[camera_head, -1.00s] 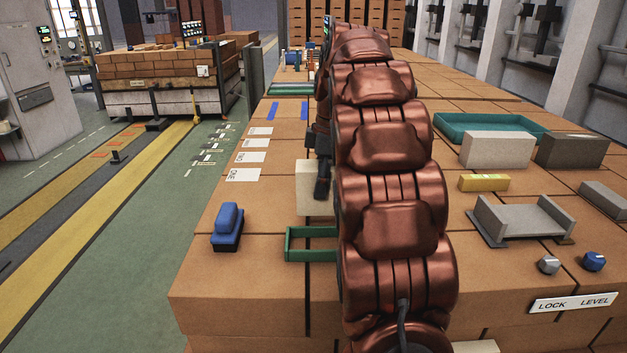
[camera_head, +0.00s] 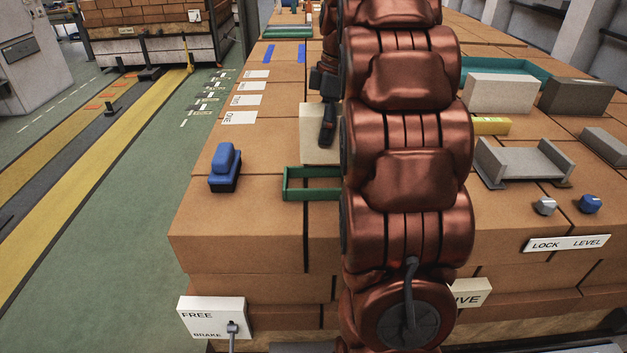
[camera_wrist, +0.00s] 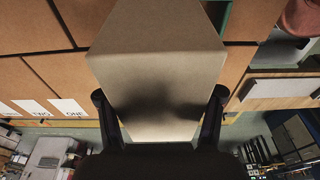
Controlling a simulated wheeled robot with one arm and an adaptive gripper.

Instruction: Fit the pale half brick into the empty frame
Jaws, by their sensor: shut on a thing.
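My gripper (camera_wrist: 161,118) is shut on the pale half brick (camera_wrist: 155,45), one finger on each side of it in the wrist view. In the head view the pale brick (camera_head: 312,143) shows beside my arm, partly covered by a dark finger. The empty frame (camera_head: 297,185) is a green open rectangle on the brick bench, nearer the front than the held brick. Its right part is hidden behind my arm. A green strip at the top right of the wrist view may be its edge. I cannot tell how high the brick is above the bench.
A blue-handled block (camera_head: 225,170) stands left of the frame. Numbered cards (camera_head: 238,118) lie along the left edge. On the right are a grey cradle (camera_head: 520,165), a yellow level (camera_head: 492,126), another pale brick (camera_head: 500,95), a dark brick (camera_head: 578,97) and two knobs (camera_head: 544,206).

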